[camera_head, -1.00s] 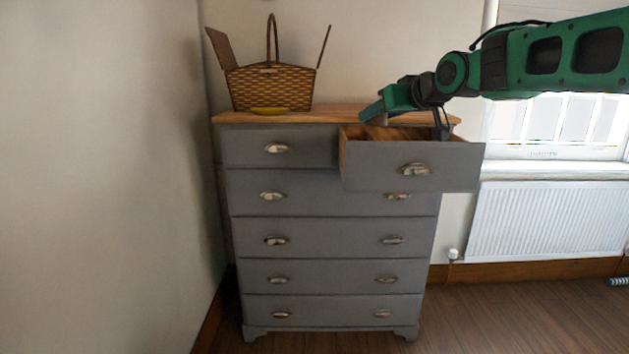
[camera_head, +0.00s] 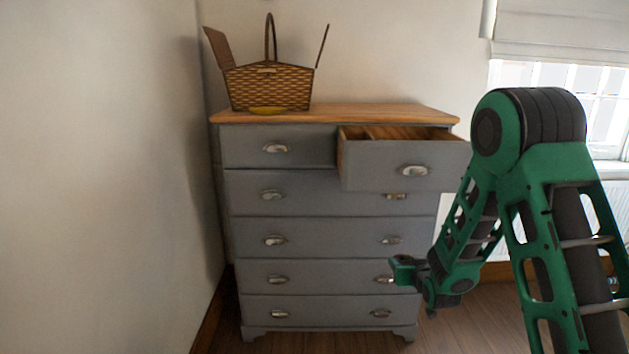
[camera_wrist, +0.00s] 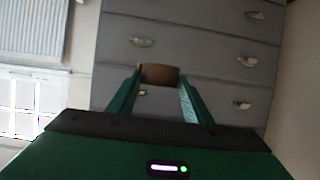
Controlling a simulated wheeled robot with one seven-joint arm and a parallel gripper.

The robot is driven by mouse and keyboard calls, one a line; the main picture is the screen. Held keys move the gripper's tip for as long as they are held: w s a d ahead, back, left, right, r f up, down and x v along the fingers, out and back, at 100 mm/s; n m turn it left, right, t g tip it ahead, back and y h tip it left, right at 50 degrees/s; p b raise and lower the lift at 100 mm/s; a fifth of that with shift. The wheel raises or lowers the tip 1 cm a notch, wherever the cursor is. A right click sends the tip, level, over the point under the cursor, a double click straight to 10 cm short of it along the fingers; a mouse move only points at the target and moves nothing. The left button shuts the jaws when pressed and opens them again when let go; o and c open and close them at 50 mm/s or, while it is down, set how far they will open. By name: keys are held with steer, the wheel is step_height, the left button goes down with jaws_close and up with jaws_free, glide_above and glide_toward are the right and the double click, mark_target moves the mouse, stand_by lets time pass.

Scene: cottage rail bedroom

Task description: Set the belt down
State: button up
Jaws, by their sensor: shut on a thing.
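A brown thing, which looks like the rolled belt (camera_wrist: 160,74), sits between the two green fingertips of my gripper (camera_wrist: 158,82) in the wrist view. My gripper is shut on it. In the head view my gripper (camera_head: 401,270) is low in front of the right side of the grey dresser, around the fourth drawer row. The belt cannot be made out in the head view.
The grey dresser (camera_head: 330,218) has its top right drawer (camera_head: 400,170) pulled open. A wicker basket (camera_head: 268,90) with raised lids stands on its wooden top, with a yellow thing (camera_head: 267,110) at its front. The top's right part is clear. Dark floor (camera_head: 345,343) shows below.

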steer(key=s+d+f, duration=0.2)
steer(key=s+f, duration=0.3)
steer(key=f, duration=0.1)
steer(key=v, duration=0.5)
steer(key=shift+s+r, duration=0.3)
steer(key=shift+d, duration=0.15)
